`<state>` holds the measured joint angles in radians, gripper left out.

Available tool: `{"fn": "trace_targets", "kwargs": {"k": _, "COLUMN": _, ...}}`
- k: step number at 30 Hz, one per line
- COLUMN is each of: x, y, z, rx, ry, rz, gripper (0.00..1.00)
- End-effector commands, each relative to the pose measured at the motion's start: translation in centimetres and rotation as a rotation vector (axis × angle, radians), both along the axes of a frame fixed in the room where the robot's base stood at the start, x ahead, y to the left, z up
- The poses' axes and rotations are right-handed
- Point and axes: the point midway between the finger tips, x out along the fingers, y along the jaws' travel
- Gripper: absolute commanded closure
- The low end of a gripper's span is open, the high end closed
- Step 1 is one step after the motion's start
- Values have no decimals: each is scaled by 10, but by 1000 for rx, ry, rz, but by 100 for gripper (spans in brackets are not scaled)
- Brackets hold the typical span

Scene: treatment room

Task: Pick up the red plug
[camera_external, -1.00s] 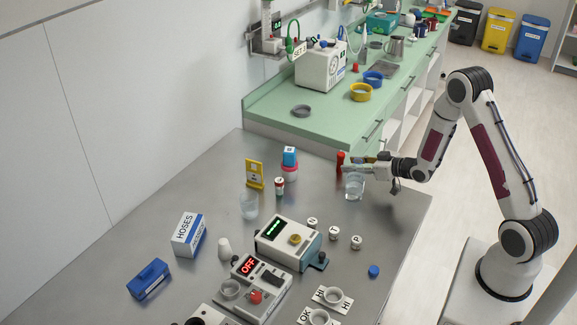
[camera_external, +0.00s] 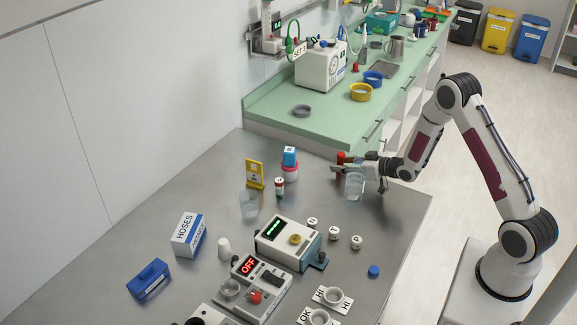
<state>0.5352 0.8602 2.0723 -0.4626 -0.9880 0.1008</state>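A small upright red object (camera_external: 340,156), which looks like the red plug, stands near the back right of the grey metal table (camera_external: 318,190). Its top shows, and its lower part is hidden behind my gripper. My gripper (camera_external: 344,164) is low over the table, pointing left, with its fingertips at the red object. I cannot tell whether the fingers touch it or have closed on it. A clear glass (camera_external: 355,188) stands just in front of and below the gripper.
A console with a green display (camera_external: 288,241) is nearer. The green counter (camera_external: 320,125) lies behind. The table's right side is mostly clear.

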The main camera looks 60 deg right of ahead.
Motion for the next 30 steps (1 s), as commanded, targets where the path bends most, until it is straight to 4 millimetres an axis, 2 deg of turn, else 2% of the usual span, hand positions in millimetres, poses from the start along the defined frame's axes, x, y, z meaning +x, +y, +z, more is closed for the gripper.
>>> {"fn": "trace_targets", "kwargs": {"k": 6, "x": 9, "y": -1, "z": -4, "rx": 0, "ry": 0, "rz": 1, "gripper": 63}}
{"fn": "trace_targets", "kwargs": {"k": 21, "x": 10, "y": -1, "z": -4, "rx": 0, "ry": 0, "rz": 0, "gripper": 63}}
{"fn": "trace_targets", "kwargs": {"k": 26, "x": 9, "y": -1, "z": -4, "rx": 0, "ry": 0, "rz": 0, "gripper": 88}}
{"fn": "trace_targets", "kwargs": {"k": 30, "x": 9, "y": -1, "z": -4, "rx": -1, "ry": 0, "rz": 0, "gripper": 90}}
